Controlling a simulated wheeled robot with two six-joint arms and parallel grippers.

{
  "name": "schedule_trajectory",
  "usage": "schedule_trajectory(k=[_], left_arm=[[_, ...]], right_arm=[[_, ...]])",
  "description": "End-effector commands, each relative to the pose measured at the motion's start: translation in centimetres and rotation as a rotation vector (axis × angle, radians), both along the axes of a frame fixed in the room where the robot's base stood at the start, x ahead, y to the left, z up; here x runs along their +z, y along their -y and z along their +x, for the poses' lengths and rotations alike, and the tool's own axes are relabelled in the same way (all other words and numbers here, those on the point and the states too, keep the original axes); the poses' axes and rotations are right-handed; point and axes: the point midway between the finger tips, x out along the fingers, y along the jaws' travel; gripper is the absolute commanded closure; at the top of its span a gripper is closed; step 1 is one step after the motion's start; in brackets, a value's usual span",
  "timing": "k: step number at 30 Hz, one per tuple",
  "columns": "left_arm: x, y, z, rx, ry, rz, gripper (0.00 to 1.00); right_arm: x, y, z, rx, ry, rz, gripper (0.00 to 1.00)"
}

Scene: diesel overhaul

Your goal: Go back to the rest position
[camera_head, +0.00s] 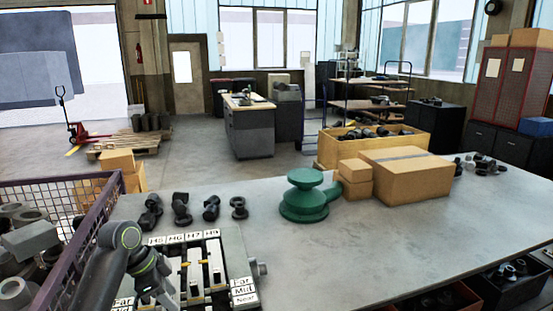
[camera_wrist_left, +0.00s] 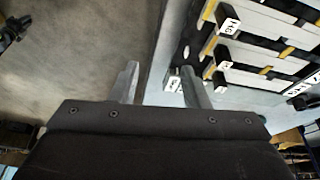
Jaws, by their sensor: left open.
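My left arm comes in from the lower left in the head view. Its gripper (camera_head: 158,294) hangs at the left side of the labelled rack (camera_head: 236,262), low in the picture. In the left wrist view the two fingers (camera_wrist_left: 160,84) stand apart with nothing between them. My right gripper is in neither view.
The grey workbench (camera_head: 400,235) carries several dark metal parts (camera_head: 181,208), a green pedestal-shaped part (camera_head: 304,195) and cardboard boxes (camera_head: 405,175). A purple-edged wire basket (camera_head: 75,225) of parts stands close to my left arm. The bench's right front is clear.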

Motion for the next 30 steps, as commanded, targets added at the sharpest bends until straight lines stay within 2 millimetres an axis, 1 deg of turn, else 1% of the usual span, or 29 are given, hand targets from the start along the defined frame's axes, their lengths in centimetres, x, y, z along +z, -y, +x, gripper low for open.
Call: schedule_trajectory(k=[1,5,8,11,12,14,15,17,18,20,21,23,24,27,30], left_arm=[[-1.1,-0.1,-0.7,0.021,-0.006,0.005,0.58],[-3.6,-0.3,-2.3,0.09,-0.016,0.021,0.58],[-6.0,-0.4,-4.2,0.157,-0.025,0.033,0.58],[-8.9,-0.7,-6.9,0.249,-0.034,0.049,0.58],[-10.1,-0.8,-8.2,0.294,-0.036,0.054,0.58],[-11.7,-1.0,-10.4,0.366,-0.039,0.065,0.58],[-12.7,-1.2,-11.8,0.414,-0.038,0.07,0.58],[-13.9,-1.4,-14.1,0.487,-0.037,0.078,0.58],[-14.6,-1.6,-15.6,0.536,-0.036,0.083,0.58],[-15.5,-1.9,-17.9,0.611,-0.032,0.091,0.58],[-15.9,-2.0,-19.5,0.661,-0.028,0.095,0.58],[-16.4,-2.4,-21.9,0.738,-0.024,0.102,0.58],[-16.5,-2.6,-23.4,0.788,-0.018,0.105,0.58],[-16.6,-3.2,-26.8,0.901,-0.003,0.115,0.58],[-16.3,-3.6,-29.4,0.993,0.011,0.124,0.58]], right_arm=[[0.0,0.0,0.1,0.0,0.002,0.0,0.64],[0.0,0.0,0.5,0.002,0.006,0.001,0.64],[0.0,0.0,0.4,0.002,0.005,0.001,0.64],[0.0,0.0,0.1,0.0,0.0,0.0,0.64],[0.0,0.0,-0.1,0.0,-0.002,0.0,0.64],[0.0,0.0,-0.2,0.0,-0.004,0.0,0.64],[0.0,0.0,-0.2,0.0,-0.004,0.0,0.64],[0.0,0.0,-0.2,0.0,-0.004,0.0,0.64],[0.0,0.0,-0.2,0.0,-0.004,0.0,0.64],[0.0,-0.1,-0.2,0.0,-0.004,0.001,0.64],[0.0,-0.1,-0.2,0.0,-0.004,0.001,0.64],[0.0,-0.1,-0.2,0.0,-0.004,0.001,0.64],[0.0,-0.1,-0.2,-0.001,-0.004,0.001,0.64],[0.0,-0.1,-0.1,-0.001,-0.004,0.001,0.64],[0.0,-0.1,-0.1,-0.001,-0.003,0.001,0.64]])
